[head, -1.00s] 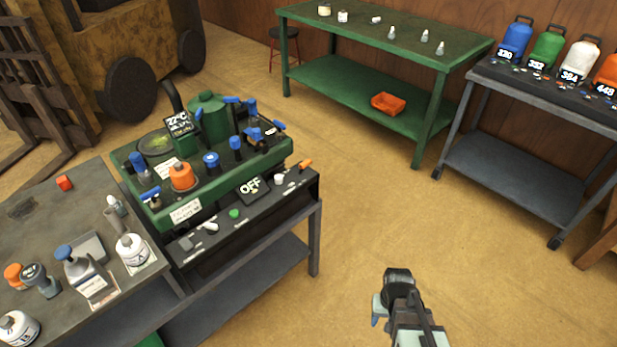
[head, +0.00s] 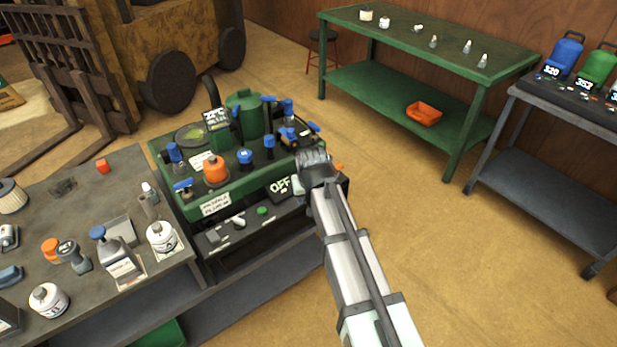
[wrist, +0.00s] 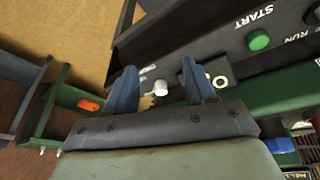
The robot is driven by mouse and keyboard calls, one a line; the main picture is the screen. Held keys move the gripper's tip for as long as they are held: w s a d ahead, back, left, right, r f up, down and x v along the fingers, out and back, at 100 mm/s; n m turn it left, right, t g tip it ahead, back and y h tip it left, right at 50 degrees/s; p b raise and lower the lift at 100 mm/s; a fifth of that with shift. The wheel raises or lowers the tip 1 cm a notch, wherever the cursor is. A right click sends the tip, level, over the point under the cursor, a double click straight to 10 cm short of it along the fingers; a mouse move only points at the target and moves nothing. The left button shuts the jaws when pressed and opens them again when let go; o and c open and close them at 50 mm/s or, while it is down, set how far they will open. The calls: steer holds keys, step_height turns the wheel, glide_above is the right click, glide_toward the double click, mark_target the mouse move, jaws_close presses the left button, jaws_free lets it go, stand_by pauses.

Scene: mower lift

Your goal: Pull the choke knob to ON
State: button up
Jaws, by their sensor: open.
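The engine's black control panel (head: 225,247) sits on the front of the green mower unit (head: 216,212). A small white knob (wrist: 160,88) shows between my gripper's fingers in the wrist view; its label is not readable, so I cannot confirm it is the choke knob. In the head view my gripper hides that part of the panel. My gripper (wrist: 160,76) has its two blue fingers apart, one on each side of the white knob. I cannot tell whether they touch it. It also shows in the head view (head: 313,158), at the panel's right end.
An orange lever tip (head: 340,166) shows just right of my gripper. Blue-handled valves (head: 287,108) stand behind it. The floor to the right is clear.

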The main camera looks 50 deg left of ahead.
steer(key=w+a+r+m, duration=0.1)
steer(key=w+a+r, duration=0.2)
steer(key=a+r, duration=0.5)
steer(key=w+a+f+m, duration=0.1)
steer(key=f, duration=0.3)
steer(key=w+a+f+m, duration=0.1)
steer(key=w+f, duration=0.1)
steer(key=f, duration=0.3)
steer(key=w+a+f+t, duration=0.1)
steer(key=f, duration=0.3)
steer(key=shift+w+f+m, duration=0.15)
steer(key=shift+w+m, duration=0.1)
steer(key=shift+m, duration=0.15)
jaws_close()
steer(key=shift+d, duration=0.15)
